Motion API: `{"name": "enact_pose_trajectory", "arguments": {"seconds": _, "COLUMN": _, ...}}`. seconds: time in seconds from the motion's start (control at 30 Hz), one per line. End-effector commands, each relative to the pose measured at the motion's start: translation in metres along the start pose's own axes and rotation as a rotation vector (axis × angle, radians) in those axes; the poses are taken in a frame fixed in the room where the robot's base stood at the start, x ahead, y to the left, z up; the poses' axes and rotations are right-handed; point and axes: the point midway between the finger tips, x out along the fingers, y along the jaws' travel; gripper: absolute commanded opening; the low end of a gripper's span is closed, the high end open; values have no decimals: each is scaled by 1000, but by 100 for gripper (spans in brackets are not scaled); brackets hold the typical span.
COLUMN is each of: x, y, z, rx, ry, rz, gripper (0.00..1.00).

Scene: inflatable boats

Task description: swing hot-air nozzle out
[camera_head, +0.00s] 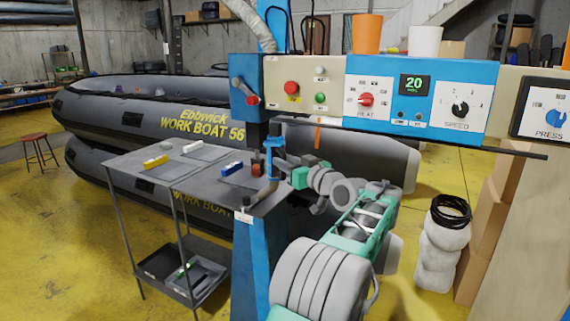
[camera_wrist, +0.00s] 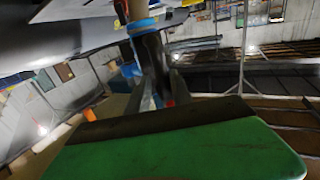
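The welding machine's control panel (camera_head: 375,98) spans the upper right of the head view. A lever with a red knob (camera_head: 252,99) is on the panel's left end. Below it, by the small work table, is a narrow blue and dark fitting (camera_head: 272,150), probably the nozzle area; its shape is hard to make out. My gripper (camera_head: 282,163) reaches this fitting from the right. In the wrist view, my gripper's fingers (camera_wrist: 163,88) stand on either side of a dark upright part (camera_wrist: 151,55) with a blue collar. I cannot tell whether they touch it.
A grey table (camera_head: 130,162) with a yellow block (camera_head: 155,162) and a white block stands at left, before the grey inflatable boat (camera_head: 150,112). Orange (camera_head: 367,34) and white cups stand on the machine. White rolls (camera_head: 440,255) and cartons are at right.

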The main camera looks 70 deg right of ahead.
Motion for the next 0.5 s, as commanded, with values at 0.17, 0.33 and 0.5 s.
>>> {"name": "enact_pose_trajectory", "arguments": {"seconds": 0.17, "x": 2, "y": -2, "z": 1, "rx": 1, "ry": -1, "rz": -5, "gripper": 25}}
{"name": "enact_pose_trajectory", "arguments": {"seconds": 0.33, "x": -3, "y": -2, "z": 1, "rx": 1, "ry": -2, "rz": -6, "gripper": 25}}
{"name": "enact_pose_trajectory", "arguments": {"seconds": 0.5, "x": -32, "y": -1, "z": 1, "rx": 1, "ry": -1, "rz": -2, "gripper": 25}}
